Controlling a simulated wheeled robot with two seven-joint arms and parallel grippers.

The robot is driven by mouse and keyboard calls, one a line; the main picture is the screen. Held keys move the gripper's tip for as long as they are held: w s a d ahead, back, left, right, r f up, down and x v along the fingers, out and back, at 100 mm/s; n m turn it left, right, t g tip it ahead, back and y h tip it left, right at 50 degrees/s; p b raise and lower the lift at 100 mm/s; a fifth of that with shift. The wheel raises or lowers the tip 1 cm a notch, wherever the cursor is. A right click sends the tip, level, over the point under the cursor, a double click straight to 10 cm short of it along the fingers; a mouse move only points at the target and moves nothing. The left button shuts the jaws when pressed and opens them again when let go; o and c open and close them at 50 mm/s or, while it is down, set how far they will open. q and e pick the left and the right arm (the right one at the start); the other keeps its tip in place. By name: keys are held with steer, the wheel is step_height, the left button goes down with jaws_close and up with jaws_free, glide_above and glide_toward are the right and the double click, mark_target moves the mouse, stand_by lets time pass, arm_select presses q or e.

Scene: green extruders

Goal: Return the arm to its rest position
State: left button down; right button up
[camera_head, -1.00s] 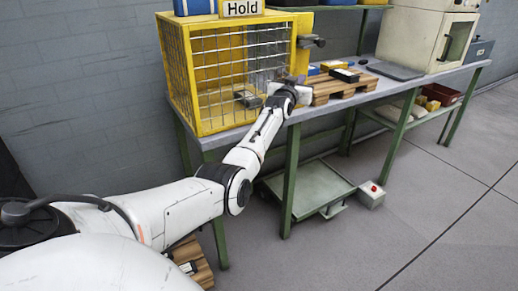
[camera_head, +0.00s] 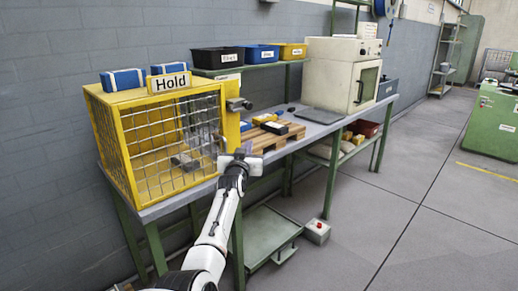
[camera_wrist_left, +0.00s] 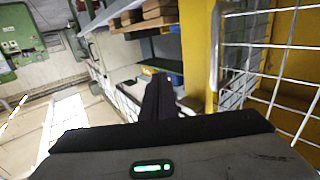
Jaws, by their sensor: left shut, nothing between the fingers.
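My left arm (camera_head: 213,235) reaches in from the bottom of the head view toward the bench. Its left gripper (camera_head: 243,158) is at the front right corner of the yellow cage (camera_head: 133,158), by the open side of the bench. Whether it touches the cage I cannot tell. In the left wrist view the dark fingers (camera_wrist_left: 158,98) are together and hold nothing. The yellow post and wire mesh (camera_wrist_left: 280,60) of the cage are close on the right there. My right gripper is not in view.
The bench (camera_head: 300,140) holds a wooden pallet (camera_head: 262,139) with small boxes and a cream machine (camera_head: 340,70). A grey object (camera_head: 185,160) lies in the cage marked Hold. A red-button box (camera_head: 317,231) stands on the floor. Floor at right is clear.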

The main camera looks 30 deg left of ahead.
arm_select(q)
steer(key=s+d, duration=0.1)
steer(key=d, duration=0.5)
steer(key=shift+s+d, duration=0.2)
steer(key=shift+s, duration=0.05)
steer(key=s+d+f+m+g+h, duration=0.15)
steer(key=s+d+f, duration=0.25)
steer(key=s+f, duration=0.6)
steer(key=s+d+f+m+g+h, duration=0.1)
steer(key=s+d+f+m+h, duration=0.2)
steer(key=s+f, duration=0.6)
steer(key=s+d+f+g+h, duration=0.1)
steer(key=s+d+f, duration=0.3)
steer(key=s, duration=0.5)
steer(key=s+d+f+m+g+h, duration=0.1)
steer(key=s+d+f+g+h, duration=0.1)
steer(key=s+d+f, duration=0.3)
steer(key=s+d+f+m+g+h, duration=0.1)
steer(key=s+d+f, duration=0.4)
steer(key=s+d, duration=0.6)
steer(key=shift+s+f+g+h, duration=0.2)
steer(key=shift+s+g+h, duration=0.5)
steer(key=shift+s, duration=0.4)
steer(key=shift+m, duration=0.25)
